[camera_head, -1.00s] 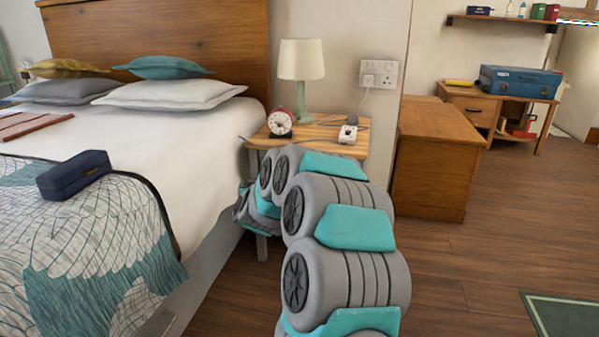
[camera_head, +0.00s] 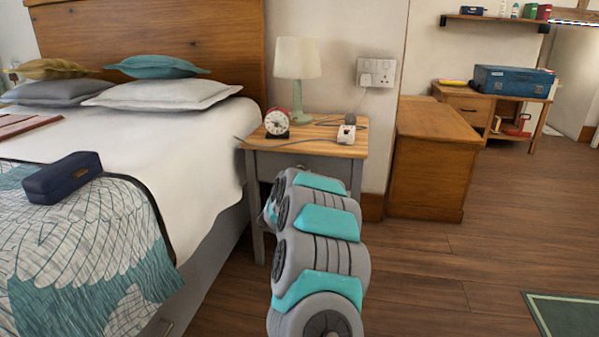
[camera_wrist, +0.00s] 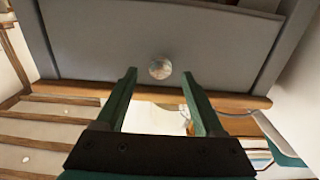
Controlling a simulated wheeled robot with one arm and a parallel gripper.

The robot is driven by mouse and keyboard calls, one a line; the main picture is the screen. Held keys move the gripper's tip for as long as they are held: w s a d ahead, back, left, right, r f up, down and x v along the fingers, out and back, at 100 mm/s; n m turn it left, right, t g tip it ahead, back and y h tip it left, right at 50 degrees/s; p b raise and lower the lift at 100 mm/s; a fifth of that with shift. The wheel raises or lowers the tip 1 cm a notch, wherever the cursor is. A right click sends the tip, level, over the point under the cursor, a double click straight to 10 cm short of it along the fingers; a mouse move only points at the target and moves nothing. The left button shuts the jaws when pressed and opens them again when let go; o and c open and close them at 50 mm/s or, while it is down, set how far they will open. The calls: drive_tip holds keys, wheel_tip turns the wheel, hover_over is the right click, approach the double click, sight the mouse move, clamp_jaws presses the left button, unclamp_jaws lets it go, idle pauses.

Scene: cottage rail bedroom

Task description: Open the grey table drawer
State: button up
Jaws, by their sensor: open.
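The grey table stands beside the bed with a wooden top (camera_head: 330,150). Its grey drawer front (camera_head: 268,164) is partly hidden behind my arm in the head view. In the wrist view the drawer front (camera_wrist: 105,45) fills the upper part, appears upside down and looks shut. A round, shiny knob (camera_wrist: 160,69) sits on it. My gripper (camera_wrist: 159,73) is open, with its two dark green fingers pointing at the drawer front. The knob appears between the fingertips, apart from both; the depth gap is unclear. My gripper is mostly hidden in the head view.
The bed (camera_head: 215,130) is close on the left. A lamp (camera_head: 297,72), a red alarm clock (camera_head: 277,123) and a small white object (camera_head: 346,134) stand on the tabletop. A wooden chest (camera_head: 433,165) is at right. Floor (camera_head: 450,270) is clear right of my arm.

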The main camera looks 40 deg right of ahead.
drive_tip(key=x, duration=0.3)
clamp_jaws()
idle(0.6)
drive_tip(key=shift+a, duration=0.1)
idle(0.9)
